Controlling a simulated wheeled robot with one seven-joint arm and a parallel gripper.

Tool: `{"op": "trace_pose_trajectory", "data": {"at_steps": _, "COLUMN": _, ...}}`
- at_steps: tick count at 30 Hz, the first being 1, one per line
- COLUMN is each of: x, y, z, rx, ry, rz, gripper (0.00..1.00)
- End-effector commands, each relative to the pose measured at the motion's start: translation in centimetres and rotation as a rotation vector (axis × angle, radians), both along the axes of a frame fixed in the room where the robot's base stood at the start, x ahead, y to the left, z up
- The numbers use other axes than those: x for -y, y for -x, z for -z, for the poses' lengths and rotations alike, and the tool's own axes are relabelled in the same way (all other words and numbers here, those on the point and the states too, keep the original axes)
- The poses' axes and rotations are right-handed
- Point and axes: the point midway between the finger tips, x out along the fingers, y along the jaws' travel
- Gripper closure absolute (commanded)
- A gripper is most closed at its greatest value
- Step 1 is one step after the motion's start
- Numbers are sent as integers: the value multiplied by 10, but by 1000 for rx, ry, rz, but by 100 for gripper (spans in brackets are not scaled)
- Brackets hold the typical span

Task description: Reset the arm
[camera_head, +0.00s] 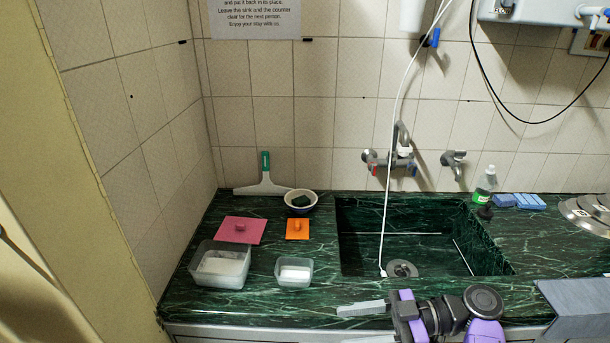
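My gripper (345,325) is in the lower middle of the head view, in front of the counter's front edge. Its fingers point left. One grey finger shows fully and the other is partly cut off by the bottom edge of the picture. A clear gap lies between them, and nothing shows in it. My arm, with purple and black parts, runs to the right from the gripper along the bottom of the view.
The green marble counter (255,310) holds a sink (360,235) with a white hose hanging in it. Two clear containers (220,265) (294,272), a pink lid (240,231), an orange lid (297,229) and a bowl (300,206) stand at left. A soap bottle (485,185) and blue sponges (519,201) stand at the back right.

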Motion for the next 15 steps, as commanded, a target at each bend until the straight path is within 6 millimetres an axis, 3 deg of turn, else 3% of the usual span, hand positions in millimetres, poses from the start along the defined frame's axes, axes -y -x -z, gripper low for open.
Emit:
{"op": "trace_pose_trajectory", "data": {"at_steps": 5, "x": 0, "y": -4, "z": 0, "rx": -38, "ry": -1, "rz": 21, "gripper": 48}}
{"op": "trace_pose_trajectory", "data": {"at_steps": 15, "x": 8, "y": -49, "z": 4, "rx": -170, "ry": 43, "rz": 238, "gripper": 48}}
